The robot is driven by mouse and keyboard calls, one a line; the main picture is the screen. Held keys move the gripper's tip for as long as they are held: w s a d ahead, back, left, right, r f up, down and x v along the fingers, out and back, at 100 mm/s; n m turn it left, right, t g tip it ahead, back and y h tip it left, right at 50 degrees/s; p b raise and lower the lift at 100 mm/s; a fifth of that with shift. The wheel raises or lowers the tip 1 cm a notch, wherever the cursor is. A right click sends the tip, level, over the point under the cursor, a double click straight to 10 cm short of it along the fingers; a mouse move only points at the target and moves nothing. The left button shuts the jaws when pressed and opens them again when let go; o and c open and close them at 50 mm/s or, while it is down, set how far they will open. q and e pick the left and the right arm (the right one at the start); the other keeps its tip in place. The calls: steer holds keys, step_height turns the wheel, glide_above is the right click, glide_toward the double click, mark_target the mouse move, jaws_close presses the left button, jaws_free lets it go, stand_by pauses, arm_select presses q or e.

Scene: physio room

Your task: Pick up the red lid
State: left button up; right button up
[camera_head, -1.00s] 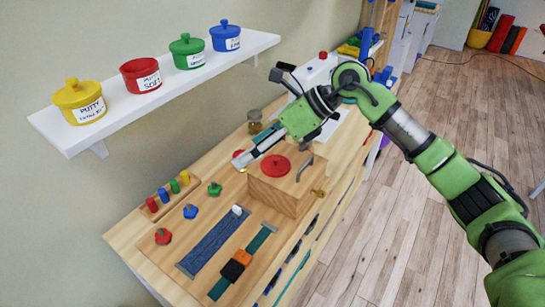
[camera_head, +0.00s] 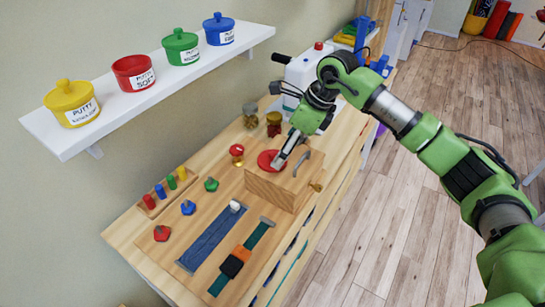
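The red lid (camera_head: 266,158) is a flat red disc on top of the wooden box (camera_head: 268,188) on the workbench. My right gripper (camera_head: 278,166) comes in from the right and points down at the lid. Its fingertips overlap the lid in the picture and hide part of it. I cannot tell whether they touch it or how far apart they are. The red putty tub (camera_head: 134,78) on the wall shelf has no lid on. My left gripper is not in view.
The white shelf (camera_head: 235,45) also holds lidded yellow (camera_head: 72,102), green (camera_head: 181,47) and blue (camera_head: 219,29) tubs. A peg rack (camera_head: 150,205), coloured knobs and straps lie on the bench's near half. Jars (camera_head: 273,122) and a white container (camera_head: 306,65) stand behind the box.

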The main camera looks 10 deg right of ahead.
mark_target(273, 157)
steer(key=shift+w+a+f+p, duration=0.2)
steer(key=shift+a+f+p, duration=0.05)
steer(key=shift+f+p, duration=0.1)
steer(key=x, duration=0.1)
steer(key=p+x, duration=0.1)
steer(key=x, duration=0.1)
steer(key=shift+w+a+f, duration=0.15)
steer(key=shift+w+a, duration=0.05)
steer(key=shift+w, duration=0.15)
steer(key=shift+f, duration=0.3)
steer(key=c, duration=0.9)
steer(key=shift+r, duration=0.1)
